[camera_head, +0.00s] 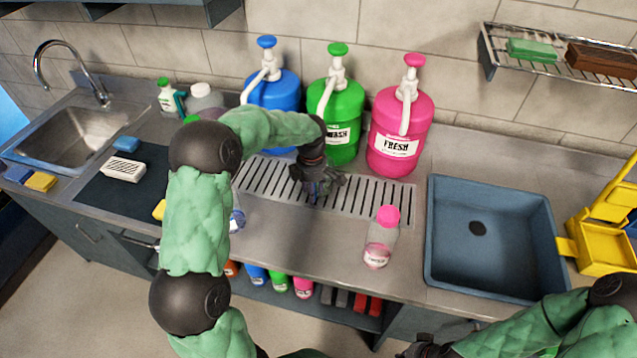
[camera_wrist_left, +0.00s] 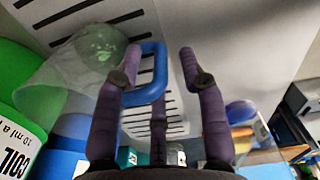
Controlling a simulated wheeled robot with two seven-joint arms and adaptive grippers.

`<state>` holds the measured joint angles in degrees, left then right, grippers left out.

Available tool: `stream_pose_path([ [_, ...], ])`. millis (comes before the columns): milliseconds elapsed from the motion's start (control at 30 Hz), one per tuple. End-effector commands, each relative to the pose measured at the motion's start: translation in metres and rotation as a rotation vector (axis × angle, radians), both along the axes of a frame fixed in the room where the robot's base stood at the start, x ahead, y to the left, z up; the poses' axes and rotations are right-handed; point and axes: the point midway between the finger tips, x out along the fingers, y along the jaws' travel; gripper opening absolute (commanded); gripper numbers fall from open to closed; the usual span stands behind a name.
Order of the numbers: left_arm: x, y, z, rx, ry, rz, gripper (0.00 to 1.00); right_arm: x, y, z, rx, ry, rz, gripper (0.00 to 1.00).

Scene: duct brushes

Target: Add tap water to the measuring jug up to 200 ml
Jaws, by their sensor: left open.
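The clear measuring jug (camera_wrist_left: 70,85) with a blue handle (camera_wrist_left: 154,72) shows in the left wrist view, with a green patch visible at its far end. My left gripper (camera_wrist_left: 160,60) is open, with its fingers around the handle. In the head view the left gripper (camera_head: 318,187) is over the drain grate, below the green pump container; I cannot make out the jug clearly there. The chrome tap (camera_head: 70,65) stands at the left sink (camera_head: 70,135), well left of the gripper. My right gripper (camera_head: 425,347) is partly cut off at the bottom edge.
Blue (camera_head: 275,95), green (camera_head: 345,115) and pink (camera_head: 398,130) pump containers stand behind the grate (camera_head: 375,197). A pink-capped bottle (camera_head: 381,240) stands near the front edge. A blue-tinted clear item (camera_head: 238,219) is partly behind my left arm. A blue-grey basin (camera_head: 490,240) is at the right.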

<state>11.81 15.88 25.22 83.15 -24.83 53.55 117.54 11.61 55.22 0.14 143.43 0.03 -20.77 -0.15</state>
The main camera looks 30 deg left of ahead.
Motion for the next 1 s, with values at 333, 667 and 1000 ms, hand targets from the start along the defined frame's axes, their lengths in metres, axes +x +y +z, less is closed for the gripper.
stream_pose_path([
  [333, 0.0001, 0.0, -0.0166, 0.0, 0.0, 0.0, 0.41, 0.0, 0.0001, -0.0037, 0.0, 0.0, 0.0, 0.0],
  [667, 0.0003, 0.0002, -0.016, 0.0, -0.001, 0.0, 0.0, 0.0, 0.0001, -0.0037, 0.0, 0.0, 0.0, 0.0],
  [1000, 0.0004, 0.0002, -0.0141, 0.0, -0.001, 0.0, 0.0, 0.0, 0.0, -0.0031, 0.0, 0.0, 0.0, 0.0],
])
